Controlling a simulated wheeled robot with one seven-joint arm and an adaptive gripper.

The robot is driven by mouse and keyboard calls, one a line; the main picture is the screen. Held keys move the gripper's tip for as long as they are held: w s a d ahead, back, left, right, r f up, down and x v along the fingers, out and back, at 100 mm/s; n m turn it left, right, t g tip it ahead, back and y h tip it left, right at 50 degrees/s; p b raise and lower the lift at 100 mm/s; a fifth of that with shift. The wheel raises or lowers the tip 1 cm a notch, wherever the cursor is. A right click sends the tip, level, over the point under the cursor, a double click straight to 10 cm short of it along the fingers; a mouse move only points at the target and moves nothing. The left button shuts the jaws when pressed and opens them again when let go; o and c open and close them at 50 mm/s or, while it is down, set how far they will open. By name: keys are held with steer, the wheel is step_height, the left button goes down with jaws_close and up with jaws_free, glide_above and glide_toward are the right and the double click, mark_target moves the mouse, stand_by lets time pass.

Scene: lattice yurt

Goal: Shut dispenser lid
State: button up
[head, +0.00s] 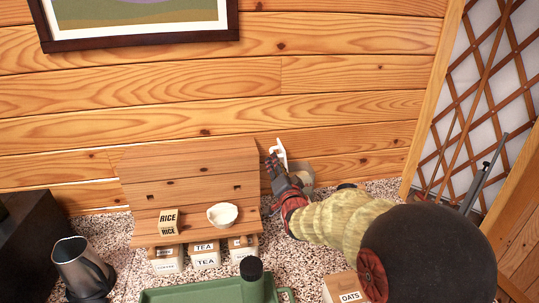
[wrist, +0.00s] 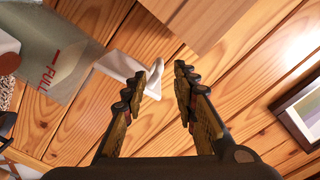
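The dispenser (wrist: 66,62) is a greyish, see-through container with a red FULL mark, at the upper left of the wrist view. In the head view it (head: 303,173) stands against the plank wall, partly hidden by my arm. Its white lid (wrist: 118,64) is raised; it also shows upright in the head view (head: 279,150). My gripper (wrist: 168,68) is open, with nothing clearly held between its fingers. The lid lies partly behind the left finger in the wrist view; I cannot tell whether they touch. In the head view my gripper (head: 272,164) is just left of the dispenser.
A wooden stepped shelf (head: 190,158) stands close left of my gripper, with a RICE box (head: 168,221) and a white bowl (head: 222,215). Tea canisters (head: 205,256) sit below it. A green tray (head: 190,295), metal jug (head: 82,268) and OATS box (head: 345,287) are nearer.

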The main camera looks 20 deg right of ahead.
mark_target(272, 152)
steer(key=x, duration=0.7)
steer(key=shift+w, duration=0.3)
steer(key=shift+c, duration=1.4)
steer(key=c, duration=0.4)
jaws_close()
